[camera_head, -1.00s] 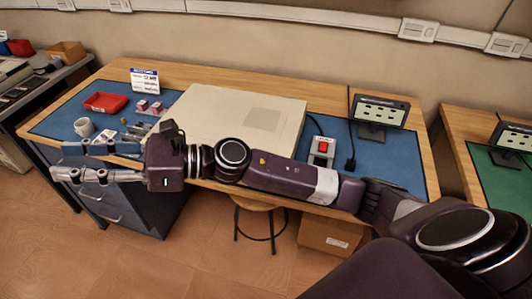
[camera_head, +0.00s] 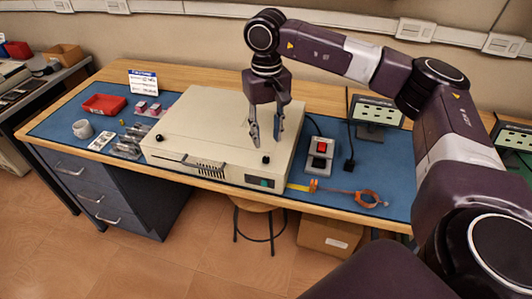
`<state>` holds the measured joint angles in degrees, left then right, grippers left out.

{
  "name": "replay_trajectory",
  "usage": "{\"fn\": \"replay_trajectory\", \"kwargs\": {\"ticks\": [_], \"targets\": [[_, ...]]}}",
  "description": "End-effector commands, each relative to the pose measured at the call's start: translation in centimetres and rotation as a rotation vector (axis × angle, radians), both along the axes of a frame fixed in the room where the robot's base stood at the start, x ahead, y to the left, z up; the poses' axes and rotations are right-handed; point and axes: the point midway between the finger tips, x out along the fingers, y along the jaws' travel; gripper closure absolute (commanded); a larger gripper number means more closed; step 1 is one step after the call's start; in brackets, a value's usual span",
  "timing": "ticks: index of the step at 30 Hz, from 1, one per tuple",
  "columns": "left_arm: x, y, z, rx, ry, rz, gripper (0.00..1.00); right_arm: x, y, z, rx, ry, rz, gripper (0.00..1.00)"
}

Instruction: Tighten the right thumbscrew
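A flat beige case (camera_head: 205,125) sits on the blue mat of the workbench. On its top near the front edge, a small black knob, the right thumbscrew (camera_head: 266,160), stands at the right. A similar black knob, the left thumbscrew (camera_head: 159,137), is at the front left. My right gripper (camera_head: 265,143) points down over the right part of the case, with its two fingers apart and nothing between them. Its fingertips appear just behind and above the right thumbscrew; the exact height gap is hard to tell. My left gripper is not in view.
A red tray (camera_head: 104,104), a mug (camera_head: 83,129) and small parts (camera_head: 125,147) are at the left.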

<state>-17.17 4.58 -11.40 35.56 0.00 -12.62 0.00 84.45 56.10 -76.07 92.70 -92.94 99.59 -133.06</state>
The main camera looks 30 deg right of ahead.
Motion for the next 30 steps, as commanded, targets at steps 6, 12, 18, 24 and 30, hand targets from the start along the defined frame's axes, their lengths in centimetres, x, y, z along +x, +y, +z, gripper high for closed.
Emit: {"fn": "replay_trajectory", "kwargs": {"ticks": [6,12,18,24,30], "targets": [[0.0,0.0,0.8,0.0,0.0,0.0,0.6,-0.2,0.1,-3.5,0.002,0.006,0.0,0.68],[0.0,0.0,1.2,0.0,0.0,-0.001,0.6,-0.1,0.2,-6.1,0.004,0.003,0.0,0.68],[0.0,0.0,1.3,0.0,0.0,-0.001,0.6,-0.1,0.2,-7.1,0.004,0.001,0.0,0.68],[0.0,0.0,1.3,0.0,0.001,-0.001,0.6,-0.1,0.2,-7.1,0.004,0.001,0.0,0.69],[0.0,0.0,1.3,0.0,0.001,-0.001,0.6,-0.1,0.2,-7.1,0.005,0.001,0.0,0.91]]}}
